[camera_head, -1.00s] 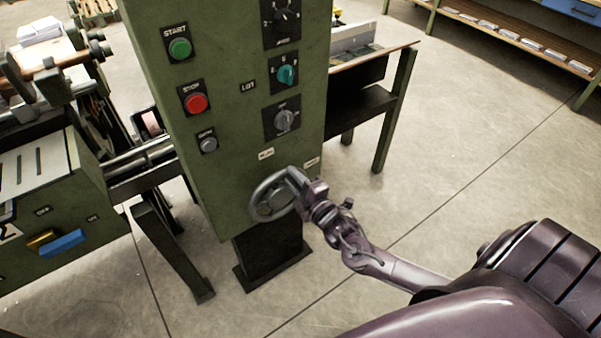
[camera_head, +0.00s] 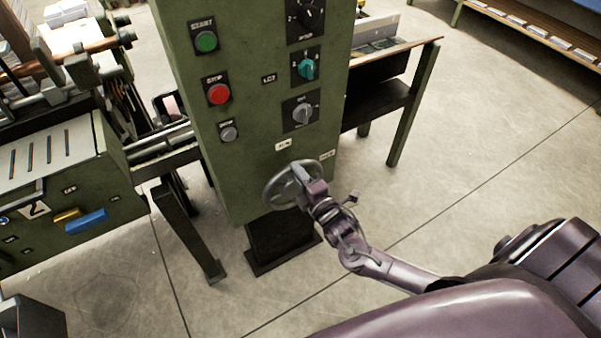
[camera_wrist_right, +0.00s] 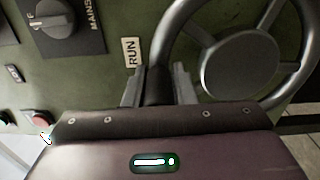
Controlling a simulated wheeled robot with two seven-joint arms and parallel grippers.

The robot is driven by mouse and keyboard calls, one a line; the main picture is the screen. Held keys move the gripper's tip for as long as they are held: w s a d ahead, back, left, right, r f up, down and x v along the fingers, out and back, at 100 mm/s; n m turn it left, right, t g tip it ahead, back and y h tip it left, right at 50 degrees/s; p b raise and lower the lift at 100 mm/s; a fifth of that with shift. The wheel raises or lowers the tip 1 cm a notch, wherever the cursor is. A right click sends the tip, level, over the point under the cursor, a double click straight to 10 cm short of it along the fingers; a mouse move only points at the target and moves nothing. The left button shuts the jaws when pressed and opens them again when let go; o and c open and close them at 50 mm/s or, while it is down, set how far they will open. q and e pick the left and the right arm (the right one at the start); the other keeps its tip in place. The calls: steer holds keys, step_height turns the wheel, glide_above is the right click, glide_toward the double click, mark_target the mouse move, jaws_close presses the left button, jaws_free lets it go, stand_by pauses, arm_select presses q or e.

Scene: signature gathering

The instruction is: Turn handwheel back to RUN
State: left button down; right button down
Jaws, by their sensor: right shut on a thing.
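The grey spoked handwheel (camera_head: 282,177) is on the lower front of the green machine cabinet (camera_head: 247,130). My right gripper (camera_head: 308,184) is shut on its rim, at the right side in the head view. In the right wrist view the gripper's two fingers (camera_wrist_right: 159,86) straddle the rim of the handwheel (camera_wrist_right: 240,62), with hub and spokes to the right. A pale RUN label (camera_wrist_right: 130,53) is just beside the gripped part of the rim. In the head view two small labels sit above the wheel, too small to read surely. My left gripper is out of view.
Above the wheel are a grey knob (camera_head: 301,113), a teal knob (camera_head: 307,68), a green START button (camera_head: 206,41) and a red STOP button (camera_head: 219,94). A machine with a blue handle (camera_head: 86,222) stands at left. The floor at right is open.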

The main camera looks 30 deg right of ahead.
steer(key=shift+w+a+r, duration=0.1)
steer(key=shift+r, duration=0.15)
steer(key=c, duration=1.2)
jaws_free()
steer(key=shift+f, duration=0.1)
steer(key=shift+c, duration=0.2)
steer(key=shift+f, duration=0.1)
steer(key=s, duration=0.8)
steer(key=shift+d, duration=0.3)
